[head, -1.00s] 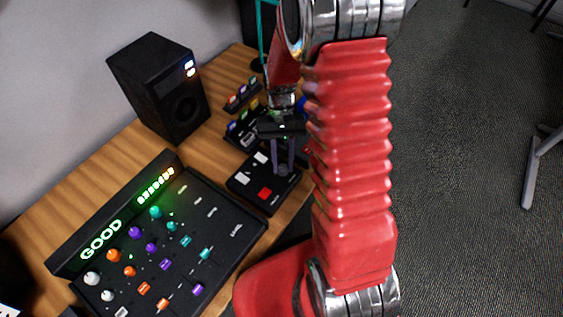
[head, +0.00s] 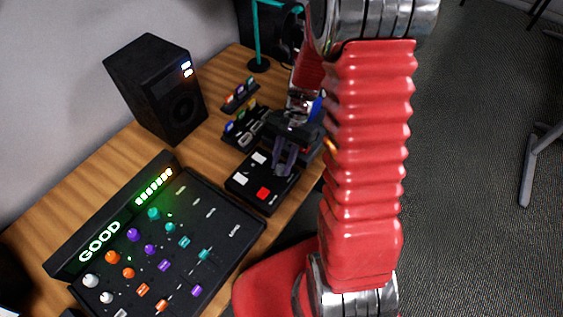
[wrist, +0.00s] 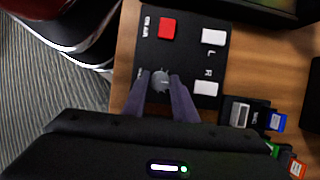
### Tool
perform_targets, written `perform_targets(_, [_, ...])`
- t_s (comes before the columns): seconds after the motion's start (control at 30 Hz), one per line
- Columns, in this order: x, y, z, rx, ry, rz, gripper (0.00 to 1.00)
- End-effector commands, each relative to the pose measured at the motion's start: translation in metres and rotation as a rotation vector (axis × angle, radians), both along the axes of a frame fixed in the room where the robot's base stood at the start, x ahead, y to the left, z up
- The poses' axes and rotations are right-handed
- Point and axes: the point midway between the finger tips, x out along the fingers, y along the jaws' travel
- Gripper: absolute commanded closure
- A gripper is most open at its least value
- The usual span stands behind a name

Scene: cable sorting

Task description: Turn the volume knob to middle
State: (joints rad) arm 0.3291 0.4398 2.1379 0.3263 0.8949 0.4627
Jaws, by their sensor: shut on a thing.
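The volume knob (wrist: 160,80) is a small grey round knob on a black control box (wrist: 188,60) in the wrist view. My gripper (wrist: 159,88) has its two purple-grey fingers on either side of the knob and is shut on it. The box also has a red button (wrist: 167,29) and two white buttons (wrist: 213,37) marked L and R. In the head view my gripper (head: 284,168) stands over the box's far right corner, and the fingers largely hide the knob there. The knob's pointer is too small to read.
A mixer panel (head: 215,222) with several coloured knobs, a lit "GOOD" display (head: 100,241) and a level meter lies at the front left. A black speaker (head: 150,90) stands behind. Card holders (head: 240,128) sit close beyond the box. The wooden table (head: 95,165) ends to the right.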

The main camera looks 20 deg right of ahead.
Motion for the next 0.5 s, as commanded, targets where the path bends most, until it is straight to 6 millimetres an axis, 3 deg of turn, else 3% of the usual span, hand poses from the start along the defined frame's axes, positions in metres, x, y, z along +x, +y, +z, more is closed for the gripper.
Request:
perform_targets(0.4, [-0.0008, -0.0009, -0.0004, -0.001, 0.001, -0.008, 0.97])
perform_targets(0.43, [-0.0008, -0.0009, -0.0004, -0.001, 0.001, -0.008, 0.73])
perform_targets(0.5, [-0.0007, -0.0008, -0.0004, -0.001, 0.001, -0.008, 0.68])
